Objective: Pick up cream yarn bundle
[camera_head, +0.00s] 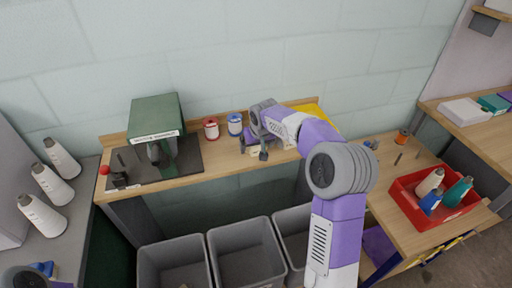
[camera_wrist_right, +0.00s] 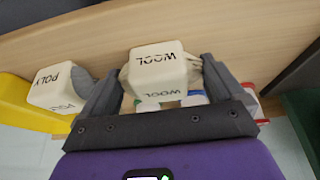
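The cream yarn bundle (camera_wrist_right: 158,66), with a cream wrap marked WOOL, lies on the wooden shelf in the right wrist view. My right gripper (camera_wrist_right: 160,80) has its two dark fingers spread on either side of it. Narrow gaps seem to show beside the wrap, but contact at the fingertips is hard to judge. In the head view my right gripper (camera_head: 257,143) is low over the wooden bench, largely covering the bundle. A grey bundle marked POLY (camera_wrist_right: 58,88) lies beside the left finger in the wrist view. My left gripper is not in view.
A red spool (camera_head: 211,128) and a blue spool (camera_head: 235,124) stand left of my gripper. A green machine (camera_head: 156,122) is further left. Grey bins (camera_head: 246,250) stand below. A red tray (camera_head: 405,197) with cones is at right. A wall closes the back.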

